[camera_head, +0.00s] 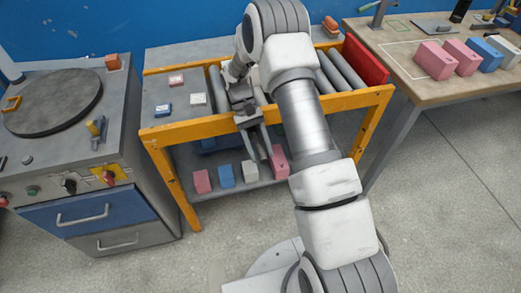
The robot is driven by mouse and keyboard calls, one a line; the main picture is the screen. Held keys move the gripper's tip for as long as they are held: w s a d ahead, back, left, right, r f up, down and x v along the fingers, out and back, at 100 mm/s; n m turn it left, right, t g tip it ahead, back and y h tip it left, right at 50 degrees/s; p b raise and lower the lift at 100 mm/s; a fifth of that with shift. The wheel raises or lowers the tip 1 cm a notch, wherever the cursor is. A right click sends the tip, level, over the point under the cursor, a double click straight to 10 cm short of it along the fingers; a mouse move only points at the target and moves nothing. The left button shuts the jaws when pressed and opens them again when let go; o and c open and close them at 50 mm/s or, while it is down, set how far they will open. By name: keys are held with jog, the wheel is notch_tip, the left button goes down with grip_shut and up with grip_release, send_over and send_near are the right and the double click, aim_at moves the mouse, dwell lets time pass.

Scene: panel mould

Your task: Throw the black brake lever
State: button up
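My gripper (247,112) is at the front orange rail of the roller bench, below my white wrist. It is small and dark here, and I cannot tell whether its fingers are open or shut. A dark grey bar (259,138) slants down from the rail right below it. This may be the brake lever or part of my gripper; I cannot tell which. A black knob (69,187) sits on the front panel of the machine at the left, well away from my gripper. No other clear black lever shows, and my arm hides part of the bench.
The orange-framed bench (190,122) has rollers (340,70), small blocks on top and several blocks on its lower shelf. A grey machine (60,150) with a round dark plate (52,102) stands left. A wooden table (400,75) with blocks stands right. The floor in front is clear.

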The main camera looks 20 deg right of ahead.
jog(key=shift+o, duration=0.2)
jog(key=p+v, duration=0.2)
jog(key=v, duration=1.5)
jog(key=shift+w+a+r, duration=0.1)
jog(key=shift+r, duration=0.1)
